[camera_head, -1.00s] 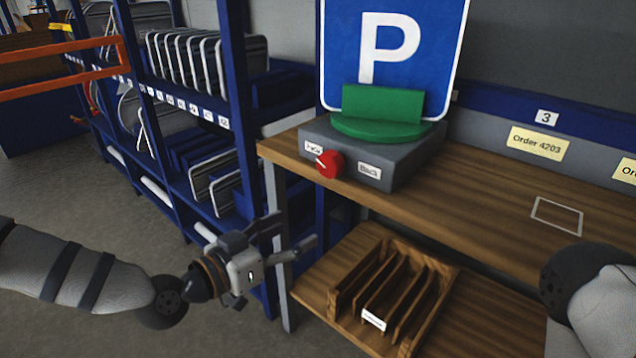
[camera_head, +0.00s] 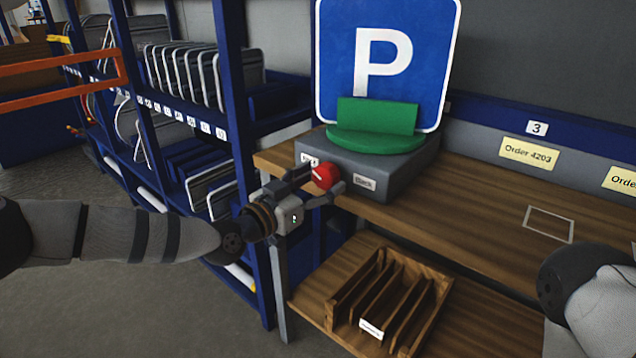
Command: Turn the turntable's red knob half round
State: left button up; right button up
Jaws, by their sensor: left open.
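The red knob (camera_head: 325,176) sits on the front face of the grey turntable box (camera_head: 397,178), between two small labels; the right one reads "Back", the left one is partly covered by my gripper. A green disc with a green holder (camera_head: 376,117) is on top of the box. A blue parking sign (camera_head: 385,62) with a white P stands upright in it, its P side towards me. My left gripper (camera_head: 321,182) is open, its fingers on either side of the knob. I cannot tell whether they touch it. My right gripper is out of view; only part of my right arm shows.
The box stands on a wooden bench (camera_head: 480,208). A wooden slotted rack (camera_head: 440,297) is on the lower shelf. A blue shelf unit (camera_head: 237,110) with several signs stands at the left. A white outlined square (camera_head: 550,224) marks clear bench top.

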pick_arm(q)
jog(key=c, duration=1.2)
jog(key=shift+o, duration=0.2)
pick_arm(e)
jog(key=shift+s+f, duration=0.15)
